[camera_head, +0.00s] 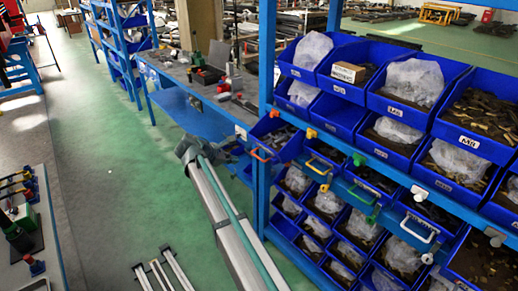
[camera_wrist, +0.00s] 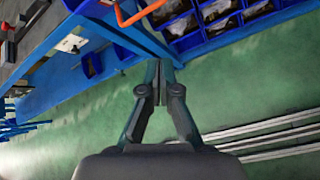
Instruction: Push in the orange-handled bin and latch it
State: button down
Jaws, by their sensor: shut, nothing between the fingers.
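The orange-handled bin (camera_head: 272,135) is at the left end of a row of blue handled bins on the shelf. Its orange handle (camera_head: 261,155) stands farther out than the other handles in the row. The handle also shows at the top of the wrist view (camera_wrist: 140,14). An orange latch knob (camera_head: 274,113) is on the rail above the bin. My gripper (camera_wrist: 159,86) is shut and empty, apart from the handle, over the green floor. In the head view my gripper (camera_head: 188,150) is left of the bin, its fingertips unclear.
Bins with a yellow handle (camera_head: 319,165), a green handle (camera_head: 364,195) and a white handle (camera_head: 420,232) continue to the right. A blue workbench (camera_head: 180,97) with tools stands behind left. The green floor (camera_head: 110,170) is open left of my arm.

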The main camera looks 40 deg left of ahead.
jog(key=w+r+n, duration=0.2)
jog(key=n+t+h+p, duration=0.1)
jog(key=n+p, duration=0.2)
jog(key=p, duration=0.1)
send_near(267, 150)
jog(key=x, duration=0.4)
jog(key=shift+f, duration=0.5)
jog(key=shift+w+d+r, duration=0.15)
jog(key=shift+w+d, duration=0.05)
jog(key=shift+w, duration=0.35)
